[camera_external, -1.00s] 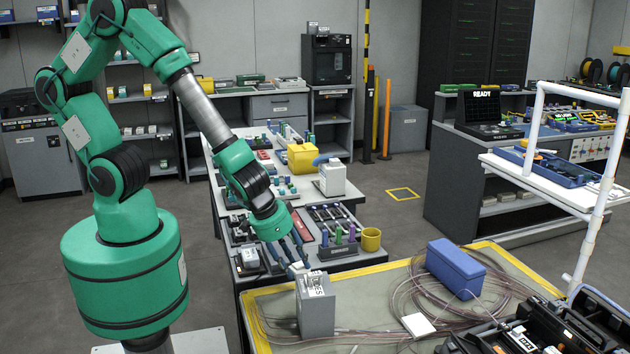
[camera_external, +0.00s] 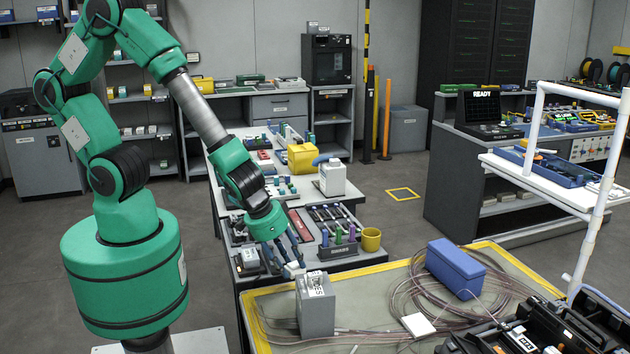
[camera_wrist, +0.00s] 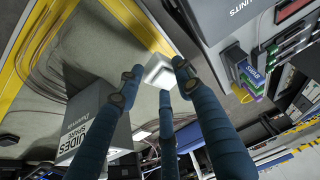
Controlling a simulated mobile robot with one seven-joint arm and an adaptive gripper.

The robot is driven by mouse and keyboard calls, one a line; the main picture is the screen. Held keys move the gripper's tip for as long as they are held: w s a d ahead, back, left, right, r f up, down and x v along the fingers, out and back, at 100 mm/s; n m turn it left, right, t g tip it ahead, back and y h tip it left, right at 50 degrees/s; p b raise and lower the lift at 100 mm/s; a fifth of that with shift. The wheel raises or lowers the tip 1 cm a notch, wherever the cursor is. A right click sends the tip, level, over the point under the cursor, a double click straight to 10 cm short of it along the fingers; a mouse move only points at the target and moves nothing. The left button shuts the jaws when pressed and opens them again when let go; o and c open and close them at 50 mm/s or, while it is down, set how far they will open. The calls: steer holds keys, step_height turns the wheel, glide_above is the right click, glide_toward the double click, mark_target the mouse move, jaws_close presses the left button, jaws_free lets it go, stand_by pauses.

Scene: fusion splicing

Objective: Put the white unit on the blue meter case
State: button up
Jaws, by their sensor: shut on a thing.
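My gripper (camera_external: 290,262) is above the near end of the tool bench, beside the yellow-edged work table. Its blue fingers (camera_wrist: 158,76) are shut on a small white unit (camera_wrist: 157,67), which shows between the fingertips in the wrist view. In the external view the white unit is small and partly hidden by the fingers. The blue meter case (camera_external: 456,268) is a blue box on the work table, right of my gripper and apart from it. Its top looks clear. It cannot be made out in the wrist view.
A grey labelled box (camera_external: 315,305) stands on the table just below my gripper; it also shows in the wrist view (camera_wrist: 98,122). Coiled clear tubing surrounds the blue case. A flat white piece (camera_external: 418,325) and an open black case (camera_external: 530,335) lie nearer the front.

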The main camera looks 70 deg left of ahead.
steer(key=shift+w+d+r+p, duration=0.2)
steer(key=shift+w+r+p, duration=0.1)
steer(key=shift+w+r, duration=0.3)
steer(key=w+d+r+m+p, duration=0.1)
steer(key=w+d+r+p, duration=0.1)
steer(key=w, duration=0.7)
steer(key=w+d+r+m+p, duration=0.1)
steer(key=w+d+r+p, duration=0.1)
steer(key=w+p, duration=0.3)
steer(key=w+d+r+m+p, duration=0.1)
steer(key=w+r+p, duration=0.3)
steer(key=w, duration=1)
steer(key=shift+d+r+h, duration=0.25)
steer(key=shift+d+h, duration=0.15)
steer(key=shift+d, duration=0.35)
steer(key=w+d+p, duration=0.1)
steer(key=w, duration=0.4)
steer(key=w+d+f, duration=0.1)
steer(key=w+d, duration=0.1)
steer(key=w, duration=0.3)
steer(key=w+d+p, duration=0.1)
steer(key=w+d, duration=0.1)
steer(key=w, duration=0.3)
steer(key=shift+d+f+p, duration=0.1)
steer(key=shift+f+p, duration=0.15)
steer(key=shift+p, duration=0.05)
